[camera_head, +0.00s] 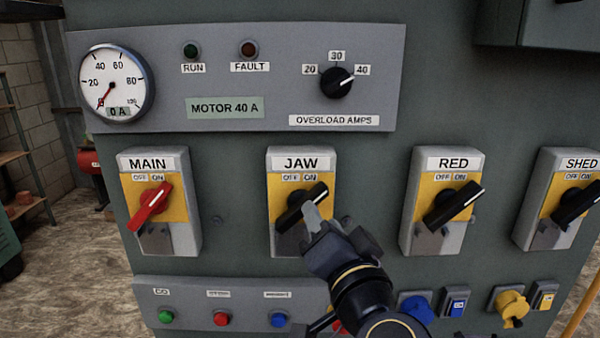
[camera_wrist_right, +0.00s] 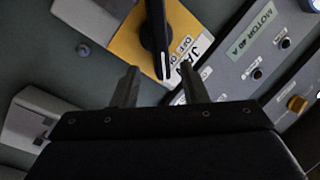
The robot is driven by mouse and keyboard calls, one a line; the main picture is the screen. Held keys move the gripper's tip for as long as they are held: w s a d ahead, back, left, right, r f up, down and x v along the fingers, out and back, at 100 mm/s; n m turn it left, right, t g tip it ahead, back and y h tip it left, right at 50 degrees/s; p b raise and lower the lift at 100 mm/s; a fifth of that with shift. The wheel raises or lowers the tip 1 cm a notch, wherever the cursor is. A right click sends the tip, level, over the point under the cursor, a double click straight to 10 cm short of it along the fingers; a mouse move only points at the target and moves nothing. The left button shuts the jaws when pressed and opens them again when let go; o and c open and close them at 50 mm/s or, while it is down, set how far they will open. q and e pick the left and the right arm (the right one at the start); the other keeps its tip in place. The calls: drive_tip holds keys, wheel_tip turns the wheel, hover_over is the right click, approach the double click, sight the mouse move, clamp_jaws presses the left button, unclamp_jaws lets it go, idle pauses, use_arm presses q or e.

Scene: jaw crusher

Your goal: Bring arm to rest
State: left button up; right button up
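My right gripper (camera_head: 312,218) is in front of the JAW switch (camera_head: 288,230), just below its black knob (camera_head: 303,205). In the right wrist view its two fingers (camera_wrist_right: 158,75) stand apart, with the black knob (camera_wrist_right: 155,35) ahead of the gap and its white-marked end near the fingertips. I cannot tell whether they touch. The knob slants up to the right, toward ON. My left gripper is in neither view.
The MAIN switch (camera_head: 187,235) has a red handle; the RED switch (camera_head: 450,237) and SHED switch (camera_head: 545,235) have black knobs. Above are an ammeter (camera_head: 118,85) reading 0 A and an overload dial (camera_head: 337,83). Push buttons (camera_head: 221,319) line the lower panel.

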drive_tip(key=s+d+f+n+g, duration=0.1)
drive_tip(key=s+d+f+g, duration=0.3)
drive_tip(key=f, duration=0.4)
drive_tip(key=s+d+f+n+g, duration=0.2)
drive_tip(key=s+d+f+g, duration=0.2)
drive_tip(key=s+d+f, duration=0.3)
drive_tip(key=s+d+f+n+g, duration=0.1)
drive_tip(key=s+d+f+g, duration=0.3)
drive_tip(key=f, duration=0.5)
drive_tip(key=s+d, duration=0.2)
drive_tip(key=s, duration=0.1)
drive_tip(key=shift+s+f+h, duration=0.25)
drive_tip(key=shift+f+h, duration=0.1)
drive_tip(key=shift+h, duration=0.05)
